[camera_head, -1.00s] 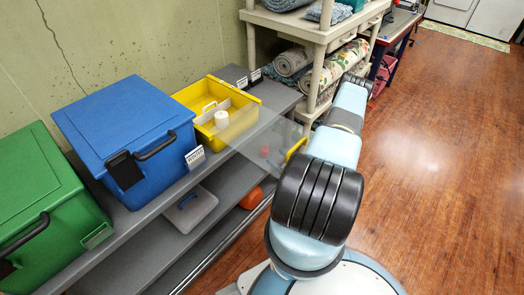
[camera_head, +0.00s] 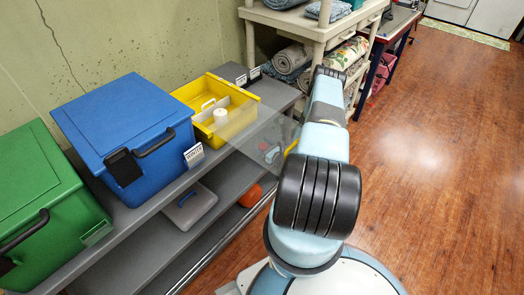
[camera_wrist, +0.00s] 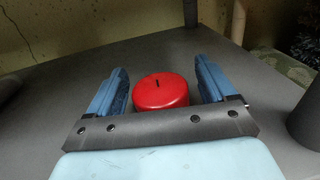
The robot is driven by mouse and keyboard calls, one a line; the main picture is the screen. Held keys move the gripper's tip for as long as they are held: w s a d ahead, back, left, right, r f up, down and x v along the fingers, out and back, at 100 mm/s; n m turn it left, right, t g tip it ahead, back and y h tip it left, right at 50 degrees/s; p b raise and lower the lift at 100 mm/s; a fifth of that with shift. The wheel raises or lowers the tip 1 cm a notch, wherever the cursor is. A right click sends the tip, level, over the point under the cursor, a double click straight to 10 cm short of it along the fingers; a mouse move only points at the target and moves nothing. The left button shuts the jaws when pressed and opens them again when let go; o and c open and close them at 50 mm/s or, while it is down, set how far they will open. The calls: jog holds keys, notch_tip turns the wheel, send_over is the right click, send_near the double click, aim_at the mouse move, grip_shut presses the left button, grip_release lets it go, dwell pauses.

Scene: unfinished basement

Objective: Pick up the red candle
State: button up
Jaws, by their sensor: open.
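The red candle (camera_wrist: 161,92) is short and round with a dark wick. In the wrist view it stands upright on a grey surface (camera_wrist: 70,75). My gripper (camera_wrist: 161,72) is open, with one blue finger on each side of the candle. The candle sits between the fingers, close to the right one; I cannot tell whether either touches it. In the head view my arm hides the gripper, and I cannot make out the candle for certain.
The grey shelf (camera_head: 142,228) holds a green bin (camera_head: 45,200), a blue bin (camera_head: 120,125) and an open yellow box (camera_head: 185,95) with a clear lid. A beige rack (camera_head: 300,28) stands behind. Dark objects flank the surface in the wrist view. The wooden floor (camera_head: 440,180) is clear.

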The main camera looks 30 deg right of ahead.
jog(key=shift+w+a, duration=0.1)
jog(key=shift+w, duration=0.1)
jog(key=c, duration=1.1)
jog(key=shift+r, duration=0.15)
